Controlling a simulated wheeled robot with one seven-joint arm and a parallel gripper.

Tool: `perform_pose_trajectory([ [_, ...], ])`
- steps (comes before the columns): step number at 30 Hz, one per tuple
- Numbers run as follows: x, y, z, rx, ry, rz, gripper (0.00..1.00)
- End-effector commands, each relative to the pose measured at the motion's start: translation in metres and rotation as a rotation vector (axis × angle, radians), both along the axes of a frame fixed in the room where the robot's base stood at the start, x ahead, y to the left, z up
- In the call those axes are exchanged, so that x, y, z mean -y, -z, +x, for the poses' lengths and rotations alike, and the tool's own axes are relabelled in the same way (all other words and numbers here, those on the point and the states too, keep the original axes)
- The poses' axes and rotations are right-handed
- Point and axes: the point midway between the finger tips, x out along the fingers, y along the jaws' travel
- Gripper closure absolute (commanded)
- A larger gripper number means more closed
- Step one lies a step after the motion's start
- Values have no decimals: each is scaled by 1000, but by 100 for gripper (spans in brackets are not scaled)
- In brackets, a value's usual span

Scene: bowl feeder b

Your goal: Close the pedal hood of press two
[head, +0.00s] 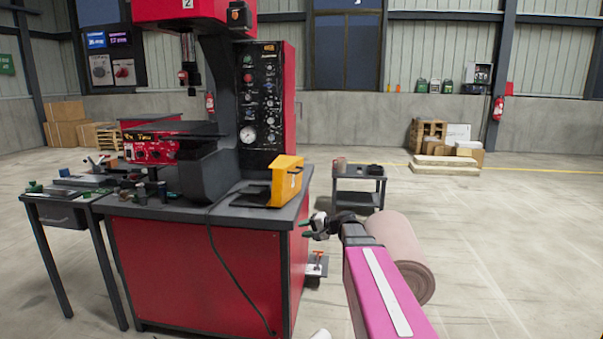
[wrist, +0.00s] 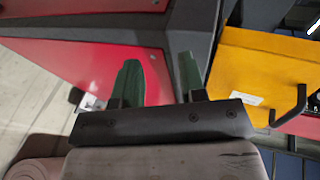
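Press two (head: 266,95) is a red and black machine marked "2" on a red cabinet with a dark top. The yellow pedal hood (head: 286,182) sits at the right front of that top, next to a dark flat plate (head: 250,199). It looks raised beside the plate, but its hinge is not clear. In the wrist view the yellow hood (wrist: 255,60) is at the right, with a black bar handle (wrist: 292,108) on its face. My gripper (head: 319,226) is right of the cabinet edge, apart from the hood. Its two green fingers (wrist: 160,82) are spread, with nothing between them.
The dark tabletop edge (wrist: 205,35) and red cabinet side (wrist: 95,65) lie close to my fingers. A black cable (head: 232,262) hangs down the cabinet front. A small dark cart (head: 358,185) stands behind. A pinkish roll (head: 405,250) is near my arm. Floor at right is clear.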

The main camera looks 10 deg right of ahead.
Motion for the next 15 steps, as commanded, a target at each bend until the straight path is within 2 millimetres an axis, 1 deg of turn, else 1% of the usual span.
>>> perform_pose_trajectory([
  [1,10,-18,17,29,25,64,62],
  [2,16,-29,24,47,39,106,62],
  [3,24,-46,35,74,59,166,62],
  [5,38,-71,49,114,88,257,62],
  [6,47,-87,57,141,107,315,62],
  [9,69,-121,72,194,142,434,62],
  [12,85,-144,80,231,165,515,62],
  [15,93,-156,83,251,175,559,62],
])
